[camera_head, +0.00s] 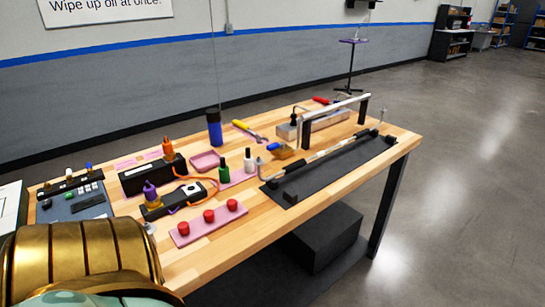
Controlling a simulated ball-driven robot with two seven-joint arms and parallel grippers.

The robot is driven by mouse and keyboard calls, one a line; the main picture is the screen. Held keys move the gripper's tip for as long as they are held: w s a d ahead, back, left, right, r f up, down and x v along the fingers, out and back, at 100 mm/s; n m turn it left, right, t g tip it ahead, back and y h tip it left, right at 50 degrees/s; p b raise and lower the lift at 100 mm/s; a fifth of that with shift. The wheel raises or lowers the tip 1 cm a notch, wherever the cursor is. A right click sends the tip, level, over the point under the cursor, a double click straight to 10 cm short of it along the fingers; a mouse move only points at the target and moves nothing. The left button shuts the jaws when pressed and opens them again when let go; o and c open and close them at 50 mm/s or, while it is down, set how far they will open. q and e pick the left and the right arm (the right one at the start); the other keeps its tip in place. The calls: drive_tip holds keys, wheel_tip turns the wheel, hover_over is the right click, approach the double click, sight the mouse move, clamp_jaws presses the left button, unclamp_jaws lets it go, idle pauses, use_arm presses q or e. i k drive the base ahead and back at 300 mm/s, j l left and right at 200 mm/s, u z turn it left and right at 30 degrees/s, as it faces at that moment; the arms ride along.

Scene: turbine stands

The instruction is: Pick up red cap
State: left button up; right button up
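Three red caps stand in a row on a pink strip-shaped mat (196,232) near the front edge of the wooden table. The left red cap (183,228) is nearest to me, the middle red cap (209,216) is beyond it, and the right red cap (232,205) is farthest. They are apart from each other and nothing covers them. Neither gripper shows in the head view. A large gold ribbed part fills the bottom left corner and hides the near left end of the table.
Behind the caps are a black box (147,178), a purple-topped bottle (151,194), a green bottle (223,167), a white bottle (249,159) and a blue bottle (214,128). A black mat (300,193) with a long rod lies to the right. Bare wood (250,220) lies right of the caps.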

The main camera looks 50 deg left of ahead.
sight(232, 203)
drive_tip(key=i+u, duration=0.2)
drive_tip(key=u, duration=0.25)
drive_tip(key=i+l+u, duration=0.1)
drive_tip(key=u, duration=0.35)
drive_tip(key=i+l+u, duration=0.15)
drive_tip(key=u, duration=0.3)
drive_tip(key=i+l+u, duration=0.2)
drive_tip(key=u, duration=0.25)
